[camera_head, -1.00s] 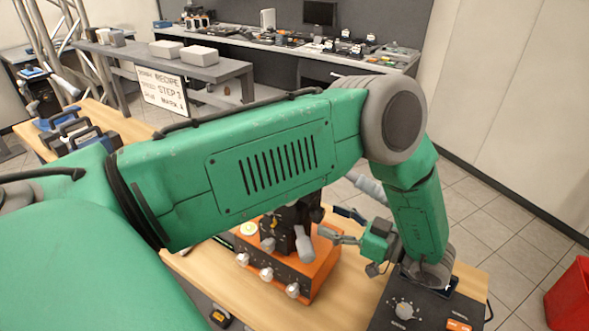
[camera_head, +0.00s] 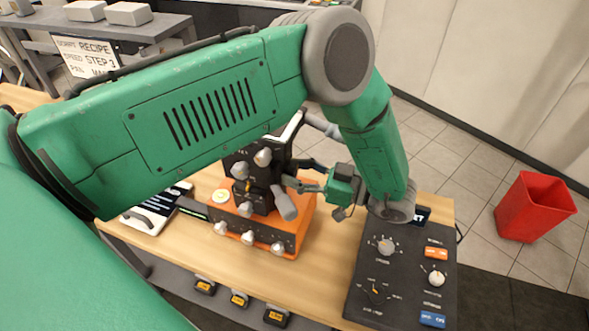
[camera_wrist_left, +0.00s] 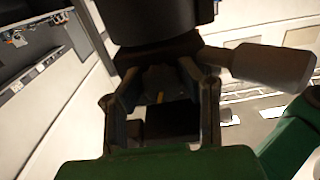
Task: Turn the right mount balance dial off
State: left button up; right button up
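An orange unit (camera_head: 305,218) with a black front stands on the wooden table, with several silver knobs along its front; its front right knob (camera_head: 278,249) is clear of the gripper. A black upright mount (camera_head: 262,198) rises from it and carries more silver knobs and a grey, tilted handle-like knob (camera_head: 285,204). I cannot tell which knob is the right mount balance dial, or its setting. My left gripper (camera_head: 300,174) is at the mount's right side, fingers apart. In the left wrist view the open fingers (camera_wrist_left: 160,105) face the dark mount (camera_wrist_left: 155,25); a grey knob (camera_wrist_left: 272,66) is beside them. Contact is unclear. My right gripper is not in view.
A black control panel (camera_head: 400,280) with dials and coloured buttons lies right of the orange unit. A red bin (camera_head: 535,207) stands on the floor at right. Bare table (camera_head: 320,265) lies between unit and panel.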

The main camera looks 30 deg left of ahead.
pick_arm(q)
jog(key=shift+d+r, duration=0.15)
jog(key=shift+d, duration=0.3)
jog(key=shift+c, duration=0.5)
jog(key=shift+w+d, duration=0.1)
jog(key=shift+d, duration=0.05)
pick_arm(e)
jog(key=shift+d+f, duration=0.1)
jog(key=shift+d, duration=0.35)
pick_arm(q)
jog(key=shift+n, duration=0.3)
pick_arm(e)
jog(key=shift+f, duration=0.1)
pick_arm(q)
jog(key=n, duration=0.3)
jog(key=shift+n+b, duration=0.4)
jog(key=n+b, duration=0.1)
jog(key=n, duration=0.3)
jog(key=shift+w+n, duration=0.1)
jog(key=shift+n, duration=0.2)
jog(key=n+b, duration=0.1)
jog(key=n, duration=0.3)
jog(key=shift+n+b, duration=0.95)
jog(key=shift+n, duration=1.45)
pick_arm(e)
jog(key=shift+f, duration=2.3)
